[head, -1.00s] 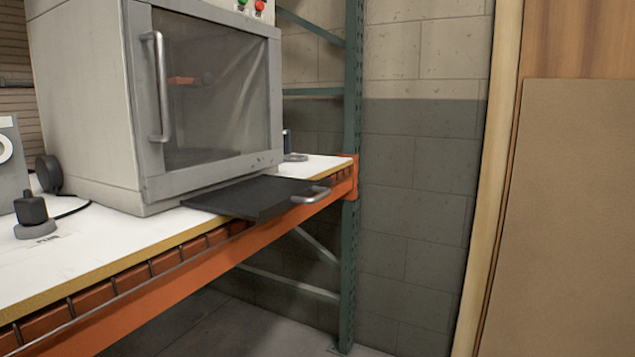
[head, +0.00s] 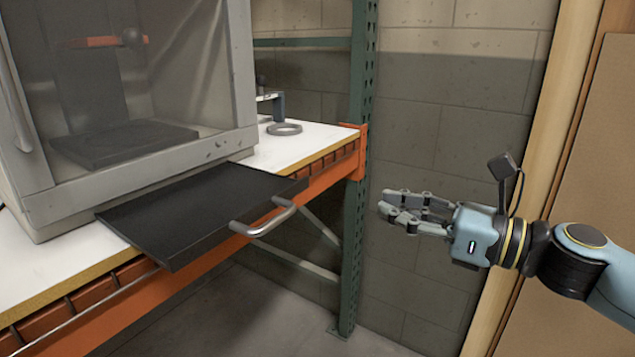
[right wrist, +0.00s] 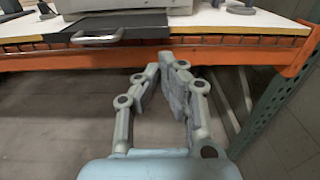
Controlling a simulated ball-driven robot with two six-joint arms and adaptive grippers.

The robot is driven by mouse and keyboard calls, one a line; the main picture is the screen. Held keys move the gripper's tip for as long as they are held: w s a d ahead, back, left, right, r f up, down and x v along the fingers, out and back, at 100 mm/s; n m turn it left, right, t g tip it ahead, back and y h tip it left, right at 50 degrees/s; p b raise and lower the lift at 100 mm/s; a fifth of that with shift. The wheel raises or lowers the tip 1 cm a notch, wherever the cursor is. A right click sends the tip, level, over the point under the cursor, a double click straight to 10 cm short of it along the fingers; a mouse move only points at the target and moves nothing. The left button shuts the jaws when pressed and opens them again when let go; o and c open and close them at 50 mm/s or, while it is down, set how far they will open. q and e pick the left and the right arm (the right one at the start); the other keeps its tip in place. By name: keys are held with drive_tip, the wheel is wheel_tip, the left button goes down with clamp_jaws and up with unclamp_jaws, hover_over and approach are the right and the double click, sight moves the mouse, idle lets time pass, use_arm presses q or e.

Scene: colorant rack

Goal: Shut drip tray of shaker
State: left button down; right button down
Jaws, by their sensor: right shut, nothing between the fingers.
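The shaker (head: 130,90) is a grey cabinet with a clear front window, standing on the bench at the left of the head view. Its black drip tray (head: 190,205) is pulled out below the window and overhangs the bench edge. A silver handle (head: 264,222) is on the tray's front. In the right wrist view the tray (right wrist: 135,20) and handle (right wrist: 97,37) lie at the upper left, ahead of the fingers. My right gripper (head: 385,207) is shut and empty, to the right of the handle and apart from it. My left gripper is not in view.
The white bench top (head: 300,145) has an orange front beam (head: 325,170). A green rack post (head: 355,200) stands at its right end. Free space lies before the bench.

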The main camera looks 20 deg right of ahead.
drive_tip(key=p, duration=0.2)
approach(279, 180)
drive_tip(key=shift+w+a+r, duration=0.3)
drive_tip(key=shift+w+a, duration=0.3)
drive_tip(key=shift+w, duration=0.1)
drive_tip(key=b+x, duration=0.1)
drive_tip(key=x, duration=0.6)
drive_tip(key=shift+w+a, duration=0.15)
drive_tip(key=shift+w, duration=0.05)
drive_tip(key=shift+w+a, duration=0.2)
drive_tip(key=shift+w, duration=0.05)
